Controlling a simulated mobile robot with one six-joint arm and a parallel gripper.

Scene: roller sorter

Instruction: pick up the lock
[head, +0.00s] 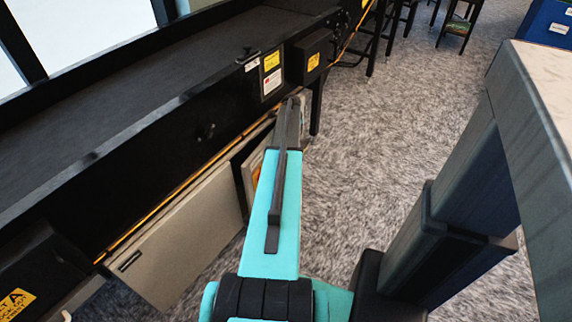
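I cannot make out a lock for certain in the head view. A small dark fitting (248,55) sits on the conveyor's side rail above a white label; it is too small to tell what it is. My teal arm reaches forward from the bottom middle toward the conveyor's side. Its far end is dark, and no gripper fingers can be made out there. Whether my gripper holds anything is hidden.
A long black conveyor (165,75) runs along the left, with a black box (313,58) on its side. A beige panel (180,240) stands below it. A light-topped table (540,75) is at the right. Grey carpet (400,115) lies open between them. A blue bin (545,25) stands far right.

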